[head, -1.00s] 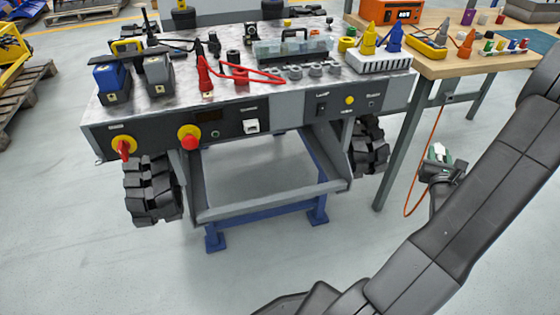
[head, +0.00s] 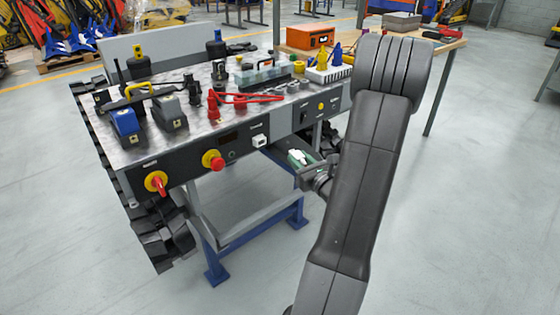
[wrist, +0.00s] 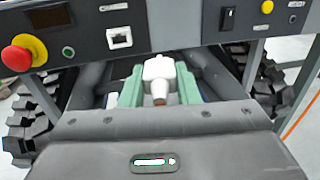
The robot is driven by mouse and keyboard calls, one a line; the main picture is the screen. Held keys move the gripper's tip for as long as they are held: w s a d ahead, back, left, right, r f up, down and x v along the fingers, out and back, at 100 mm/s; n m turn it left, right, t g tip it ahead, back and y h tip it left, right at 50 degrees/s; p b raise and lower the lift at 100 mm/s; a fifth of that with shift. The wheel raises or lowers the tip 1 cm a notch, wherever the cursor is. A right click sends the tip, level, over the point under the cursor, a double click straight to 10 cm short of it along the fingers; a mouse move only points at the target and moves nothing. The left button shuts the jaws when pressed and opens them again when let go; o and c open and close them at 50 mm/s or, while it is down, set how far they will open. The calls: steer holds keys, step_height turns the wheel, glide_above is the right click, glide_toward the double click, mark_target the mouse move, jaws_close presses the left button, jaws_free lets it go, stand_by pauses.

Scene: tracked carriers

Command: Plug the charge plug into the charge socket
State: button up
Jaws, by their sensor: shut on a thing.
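The charge plug (wrist: 158,75) is a white body with a brown tip. My gripper (wrist: 159,88), with green finger pads, is shut on it; in the head view the gripper (head: 303,160) is in front of the carrier's panel, and the plug is small there. The charge socket, a white square port (head: 260,141), is on the dark front panel, left of my gripper. In the wrist view the socket (wrist: 119,37) lies above and left of the plug, and the two are apart. The plug's far end is hard to make out.
A red stop button (head: 213,160) and a red rotary switch (head: 157,183) lie left of the socket on the panel (head: 190,169). The carrier's top holds batteries, red leads and tools. A workbench (head: 437,47) stands behind my arm. Open floor lies to the right.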

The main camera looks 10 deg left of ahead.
steer(key=s+a+g, duration=0.1)
steer(key=s+a+r+n+y, duration=0.1)
steer(key=s+a+n+g+y, duration=0.1)
steer(key=shift+a+r+g, duration=0.15)
steer(key=shift+r+g, duration=0.1)
steer(key=shift+g, duration=0.05)
steer(key=shift+x, duration=2.85)
steer(key=shift+b+x, duration=0.55)
steer(key=shift+x, duration=0.75)
stand_by(1.1)
steer(key=o, duration=1.1)
steer(key=shift+c, duration=0.2)
